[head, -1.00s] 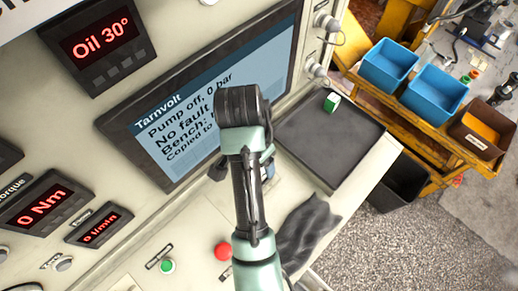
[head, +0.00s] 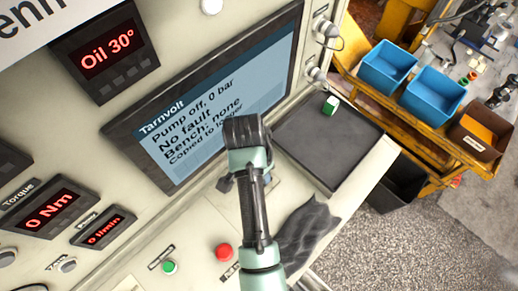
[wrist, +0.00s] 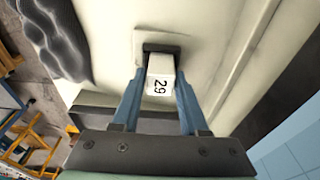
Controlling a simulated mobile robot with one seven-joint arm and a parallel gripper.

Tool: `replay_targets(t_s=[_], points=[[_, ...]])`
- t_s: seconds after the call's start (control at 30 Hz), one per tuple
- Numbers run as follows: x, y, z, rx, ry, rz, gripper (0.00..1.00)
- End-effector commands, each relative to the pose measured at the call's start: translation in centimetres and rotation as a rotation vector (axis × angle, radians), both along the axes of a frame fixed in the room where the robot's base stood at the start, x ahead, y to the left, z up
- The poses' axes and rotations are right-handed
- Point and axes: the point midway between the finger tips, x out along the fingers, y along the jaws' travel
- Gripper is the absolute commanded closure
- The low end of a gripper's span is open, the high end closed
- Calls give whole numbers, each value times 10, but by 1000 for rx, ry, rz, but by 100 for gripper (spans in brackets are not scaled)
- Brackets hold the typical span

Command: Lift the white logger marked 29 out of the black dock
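The white logger marked 29 (wrist: 160,84) shows in the wrist view, between the two blue fingers of my gripper (wrist: 161,80). The black dock (wrist: 162,48) is at the logger's far end, on a pale surface. The logger appears to stand in the dock; its lower end is hidden. The fingertips are close along both sides of the logger, and I cannot tell whether they touch it. In the head view my wrist and arm hide the logger and dock, and a bit of blue finger shows beside the wrist.
A black tray (head: 318,150) holds a small green and white block (head: 330,105). A dark cloth (head: 308,235) lies near the bench edge; it also shows in the wrist view (wrist: 55,40). The screen (head: 215,95) stands behind my arm. Red (head: 224,252) and green (head: 169,268) buttons are left.

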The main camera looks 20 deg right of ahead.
Motion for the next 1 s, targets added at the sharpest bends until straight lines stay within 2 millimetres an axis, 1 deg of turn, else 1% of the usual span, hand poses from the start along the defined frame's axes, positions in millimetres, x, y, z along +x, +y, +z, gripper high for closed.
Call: replay_targets(t_s=[0.03,0.17,0.2,0.23,0.53,0.67,0.77,0.87,0.9,1.0], points=[[0,0,0,0,0,0,68],[0,0,0,0,0,0,91],[0,0,0,0,0,0,98],[0,0,0,0,0,0,100],[0,0,1,-1,-1,0,100],[1,0,11,-1,-5,1,100],[2,0,29,-1,-8,-1,100],[2,0,52,-1,-8,-1,100],[1,0,67,-1,-5,0,100],[0,0,87,0,-1,0,100]])
